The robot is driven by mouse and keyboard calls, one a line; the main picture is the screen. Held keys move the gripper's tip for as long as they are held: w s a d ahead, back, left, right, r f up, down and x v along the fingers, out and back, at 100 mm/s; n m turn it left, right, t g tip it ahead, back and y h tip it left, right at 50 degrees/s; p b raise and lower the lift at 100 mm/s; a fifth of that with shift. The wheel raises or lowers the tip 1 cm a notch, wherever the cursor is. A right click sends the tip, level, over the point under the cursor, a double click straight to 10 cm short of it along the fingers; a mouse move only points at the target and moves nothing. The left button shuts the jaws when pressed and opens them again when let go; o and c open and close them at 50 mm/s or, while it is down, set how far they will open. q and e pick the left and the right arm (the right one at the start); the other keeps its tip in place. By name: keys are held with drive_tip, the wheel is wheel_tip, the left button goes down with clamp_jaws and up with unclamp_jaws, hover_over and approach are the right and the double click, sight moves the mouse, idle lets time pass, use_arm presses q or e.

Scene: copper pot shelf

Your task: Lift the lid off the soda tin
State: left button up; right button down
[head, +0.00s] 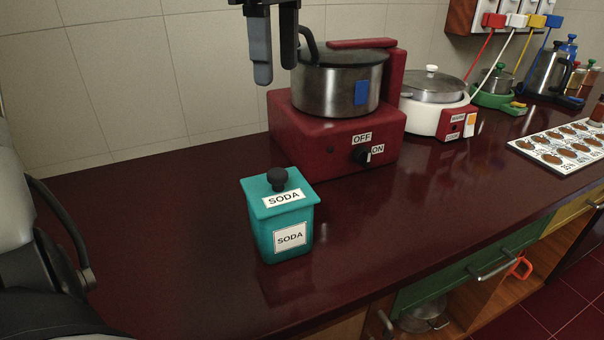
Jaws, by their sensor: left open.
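The soda tin (281,232) is a teal, square tin standing upright on the dark red counter. It has white SODA labels on its front and on its lid. The teal lid (259,201) sits on top of the tin and has a round black knob (277,178). My left gripper (276,73) hangs fingers-down at the top of the head view, well above the lid and apart from it. My right gripper is not in view.
A red cooker (300,137) with a steel pot (335,85) stands just behind and right of the tin. A white cooker (426,116), a green cooker (492,97) and a tray (550,155) lie further right. The counter (180,235) left of the tin is clear.

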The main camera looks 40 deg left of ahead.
use_arm(q)
drive_tip(key=b, duration=0.1)
hover_over(277, 172)
wheel_tip(277, 172, down, 10)
drive_tip(key=shift+d+f, duration=0.1)
drive_tip(key=shift+d, duration=0.05)
drive_tip(key=shift+f, duration=2.7)
drive_tip(key=c, duration=1.1)
